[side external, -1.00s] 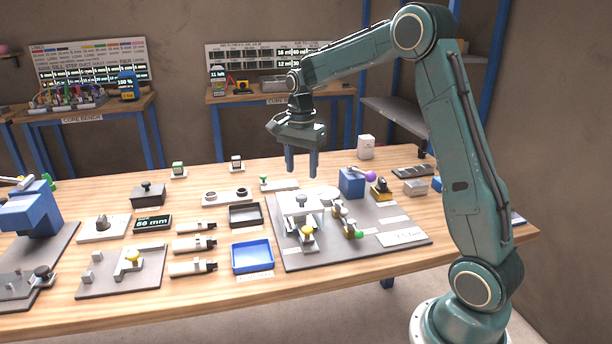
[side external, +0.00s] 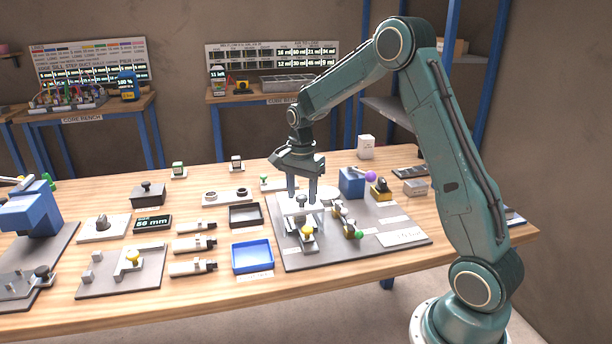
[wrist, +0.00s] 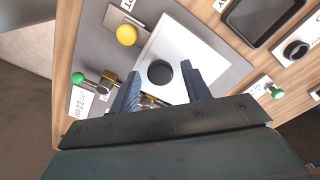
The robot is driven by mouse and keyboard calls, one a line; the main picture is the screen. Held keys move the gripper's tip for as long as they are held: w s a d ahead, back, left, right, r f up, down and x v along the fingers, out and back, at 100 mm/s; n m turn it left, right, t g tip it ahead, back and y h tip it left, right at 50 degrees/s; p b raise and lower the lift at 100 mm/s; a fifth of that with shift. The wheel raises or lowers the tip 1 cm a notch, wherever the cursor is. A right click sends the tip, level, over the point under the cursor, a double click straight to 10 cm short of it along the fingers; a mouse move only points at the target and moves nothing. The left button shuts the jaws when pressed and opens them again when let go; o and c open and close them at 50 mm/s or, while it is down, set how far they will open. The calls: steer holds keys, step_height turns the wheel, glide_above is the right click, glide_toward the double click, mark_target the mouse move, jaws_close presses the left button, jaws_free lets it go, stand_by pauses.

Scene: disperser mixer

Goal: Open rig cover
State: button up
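The rig cover (side external: 291,209) is a pale, white plate with a dark round knob (side external: 301,200) on top, on the grey rig base (side external: 289,258). In the wrist view the cover (wrist: 191,38) is a white square and its black knob (wrist: 160,72) lies between and a little beyond the fingertips. My gripper (side external: 302,198) is open, pointing down, with its fingers on either side of the knob. In the wrist view my gripper (wrist: 162,76) shows a gap between the fingers. I cannot tell whether the fingers touch the knob.
A yellow knob (side external: 307,230) and a green knob (side external: 358,235) stand in front of the cover. A blue tray (side external: 252,256) and a dark tray (side external: 245,215) lie to the left.

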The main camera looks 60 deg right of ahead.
jaws_close()
steer(key=w+d, duration=0.8)
stand_by(0.5)
steer(key=shift+r, duration=0.1)
steer(key=shift+o, duration=0.9)
jaws_free()
step_height(320, 180, up, 14)
steer(key=shift+a, duration=0.1)
